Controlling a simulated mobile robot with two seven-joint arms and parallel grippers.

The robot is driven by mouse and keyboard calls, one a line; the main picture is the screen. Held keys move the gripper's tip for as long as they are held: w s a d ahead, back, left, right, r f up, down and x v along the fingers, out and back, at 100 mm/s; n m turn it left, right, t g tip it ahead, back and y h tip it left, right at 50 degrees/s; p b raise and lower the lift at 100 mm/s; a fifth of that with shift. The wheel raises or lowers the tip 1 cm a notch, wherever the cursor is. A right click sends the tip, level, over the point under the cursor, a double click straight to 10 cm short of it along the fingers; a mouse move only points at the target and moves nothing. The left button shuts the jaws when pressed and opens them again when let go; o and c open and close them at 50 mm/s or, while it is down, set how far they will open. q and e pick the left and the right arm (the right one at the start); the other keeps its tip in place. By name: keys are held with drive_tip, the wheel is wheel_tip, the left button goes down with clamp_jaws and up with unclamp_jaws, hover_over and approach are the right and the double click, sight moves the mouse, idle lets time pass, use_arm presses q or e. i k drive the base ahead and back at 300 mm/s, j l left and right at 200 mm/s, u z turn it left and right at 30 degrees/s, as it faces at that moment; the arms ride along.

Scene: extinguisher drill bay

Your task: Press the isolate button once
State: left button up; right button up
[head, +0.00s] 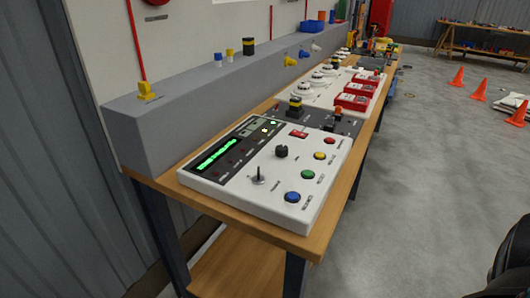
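A white control panel (262,170) lies at the near end of the wooden bench. Along its right side is a row of round buttons: blue (292,197) nearest, then green (307,174), yellow (320,156) and red (330,142). Each has a small label, too small to read for sure, so I cannot tell which is the isolate button. The panel also has a black knob (281,151), a toggle lever (258,177), a lit green display (217,155) and a small red switch (298,133).
The wooden bench (300,243) runs away to the back, with red boxes (351,102) and white round devices (318,80) beyond the panel. A grey ledge (205,90) stands behind it. Orange cones (457,77) stand at right. The floor beside the bench is clear.

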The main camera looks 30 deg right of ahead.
sight(319, 155)
drive_tip(key=z, duration=1.45)
